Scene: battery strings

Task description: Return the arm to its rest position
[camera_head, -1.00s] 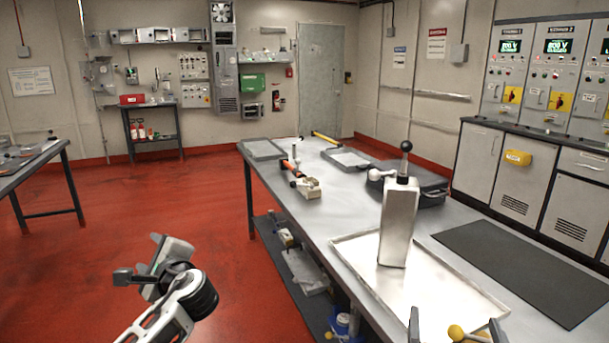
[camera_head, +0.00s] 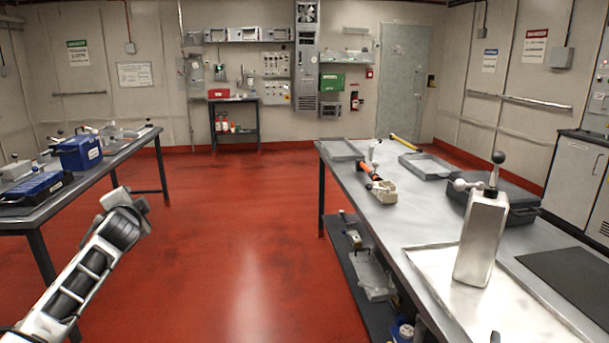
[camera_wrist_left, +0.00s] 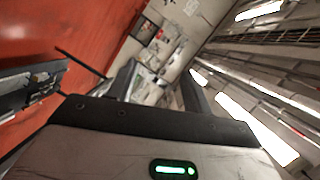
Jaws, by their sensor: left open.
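My left arm comes in from the lower left of the head view, raised over the red floor between the two tables. Its left gripper (camera_head: 132,200) is at the far end, seen small and partly hidden by the wrist. In the left wrist view the two fingers of the left gripper (camera_wrist_left: 160,82) stand apart with nothing between them. The gripper touches nothing that I can see. My right gripper cannot be made out in the head view.
A metal workbench (camera_head: 400,220) on the right bears a tall metal box (camera_head: 482,240) in a shallow tray (camera_head: 432,268). A left table (camera_head: 120,158) holds a blue case (camera_head: 80,153). Red floor (camera_head: 240,230) lies clear between them.

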